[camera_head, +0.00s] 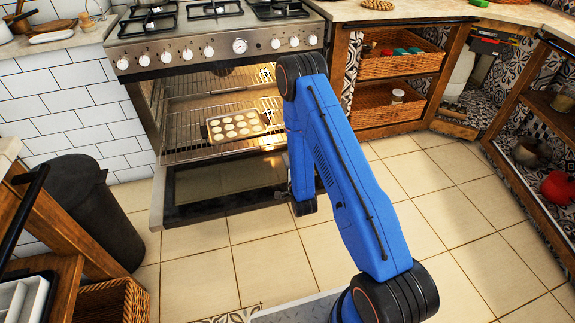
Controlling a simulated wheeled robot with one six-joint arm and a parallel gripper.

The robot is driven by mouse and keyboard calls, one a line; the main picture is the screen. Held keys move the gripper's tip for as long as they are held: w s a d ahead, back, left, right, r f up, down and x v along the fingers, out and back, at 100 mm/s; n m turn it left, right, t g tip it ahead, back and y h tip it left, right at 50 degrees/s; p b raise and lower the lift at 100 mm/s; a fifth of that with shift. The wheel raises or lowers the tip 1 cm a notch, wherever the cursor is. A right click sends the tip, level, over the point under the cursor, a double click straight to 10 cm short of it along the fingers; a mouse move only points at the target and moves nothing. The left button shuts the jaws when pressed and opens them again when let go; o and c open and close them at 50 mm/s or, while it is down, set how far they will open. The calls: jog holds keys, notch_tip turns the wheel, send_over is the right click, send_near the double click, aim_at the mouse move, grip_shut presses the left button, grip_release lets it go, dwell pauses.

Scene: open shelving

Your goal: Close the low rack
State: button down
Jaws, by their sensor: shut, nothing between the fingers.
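The oven (225,47) stands against the back wall with its door (222,188) folded down. The low wire rack (184,137) juts forward out of the lit cavity, above the inner side of the door. A muffin tin (236,126) with several pale rounds in its cups sits on this rack. An upper wire rack (195,84) shows above it. My blue arm rises in front of the oven's right side and bends down toward the door's right edge. It covers the right end of the rack.
A dark bin (92,208) stands left of the open door. Wooden shelving with wicker baskets (390,104) stands right of the oven. More open shelves (540,150) line the right side. The tiled floor (440,195) is clear at centre right and in front of the door.

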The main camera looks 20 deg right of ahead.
aim_at(266, 112)
jog(key=w, duration=0.8)
jog(key=shift+w, duration=0.35)
jog(key=w, duration=3)
jog(key=shift+w+r, duration=0.3)
jog(key=shift+w, duration=0.05)
